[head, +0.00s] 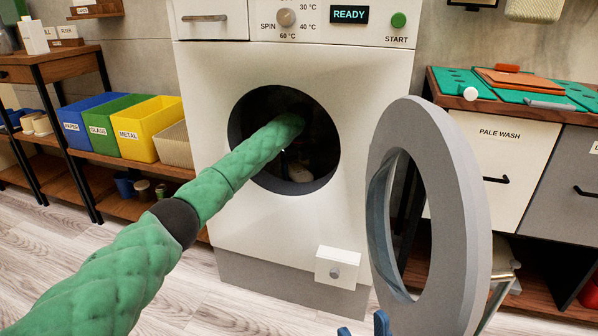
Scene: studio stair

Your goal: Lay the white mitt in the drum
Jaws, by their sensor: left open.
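The drum (318,184) is the dark round opening in the front of the white washing machine. Its round grey door (463,210) stands swung open to the right. My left arm, in green padding, reaches into the opening. My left gripper (287,160) is inside the dark drum and only dimly visible; its jaws are open. A small pale patch (300,173) shows low in the drum by the gripper; I cannot tell whether it is the white mitt. I see the mitt clearly nowhere else. Two blue fingertips of my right gripper (363,327) show apart at the bottom edge.
A small white flap with a knob (334,271) juts from the machine's lower front. Blue, green and yellow bins (147,130) stand on a shelf at left. A counter with green mats (462,79) and a PALE WASH drawer (499,165) is at right. The floor at left front is clear.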

